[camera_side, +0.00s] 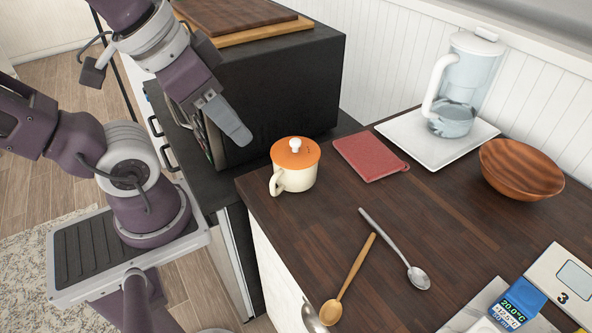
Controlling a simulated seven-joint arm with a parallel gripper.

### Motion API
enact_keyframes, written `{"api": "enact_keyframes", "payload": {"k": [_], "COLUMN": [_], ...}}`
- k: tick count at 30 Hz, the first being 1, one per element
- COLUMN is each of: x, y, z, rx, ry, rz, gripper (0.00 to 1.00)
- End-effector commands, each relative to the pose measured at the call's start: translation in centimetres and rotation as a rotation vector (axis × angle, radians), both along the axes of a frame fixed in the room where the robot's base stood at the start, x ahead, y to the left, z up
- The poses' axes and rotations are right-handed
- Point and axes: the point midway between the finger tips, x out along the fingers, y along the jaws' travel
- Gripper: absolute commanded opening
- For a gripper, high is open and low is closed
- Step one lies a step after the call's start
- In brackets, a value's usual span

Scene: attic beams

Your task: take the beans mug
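A cream mug (297,179) with an orange lid and a white knob stands upright on the dark wooden counter (330,227), close to its left corner. Its handle points to the lower left. No beans or label can be made out on it. My gripper (240,140) is up and to the left of the mug, apart from it, in front of the black microwave. I see it edge-on, so the gap between its fingers does not show.
A black microwave (290,95) with wooden boards on top stands behind. A red notebook (370,157) lies right of the mug. A wooden spoon (350,278) and metal spoon (395,248) lie in front.

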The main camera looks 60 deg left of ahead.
Motion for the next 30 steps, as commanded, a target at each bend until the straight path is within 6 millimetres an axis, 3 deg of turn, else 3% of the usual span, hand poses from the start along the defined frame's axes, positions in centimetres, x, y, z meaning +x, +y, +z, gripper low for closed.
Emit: {"api": "enact_keyframes", "payload": {"k": [2, 5, 7, 10, 13, 15, 19, 20, 23, 30], "x": [0.2, 0.3, 0.3, 0.6, 1.8, 3.0, 5.3, 5.7, 6.4, 6.5], "y": [0.6, 2.1, 3.3, 4.0, 3.7, 3.1, 2.2, 2.2, 2.0, 2.0], "z": [-1.5, -4.9, -7.0, -9.4, -11.1, -11.6, -11.3, -11.1, -11.2, -14.1], "rx": [0.151, 0.441, 0.559, 0.564, 0.506, 0.514, 0.653, -0.683, -0.714, -0.712], "ry": [0.105, 0.407, 0.635, 0.809, 0.709, 0.513, 0.151, -0.095, 0.0, 0.014], "rz": [-0.125, -0.544, -0.97, -1.646, -2.307, -2.666, -3.038, 3.05, 2.956, 2.939], "gripper": [0.36, 0.36, 0.36, 0.36, 0.36, 0.36, 0.36, 0.36, 0.36, 0.36]}}
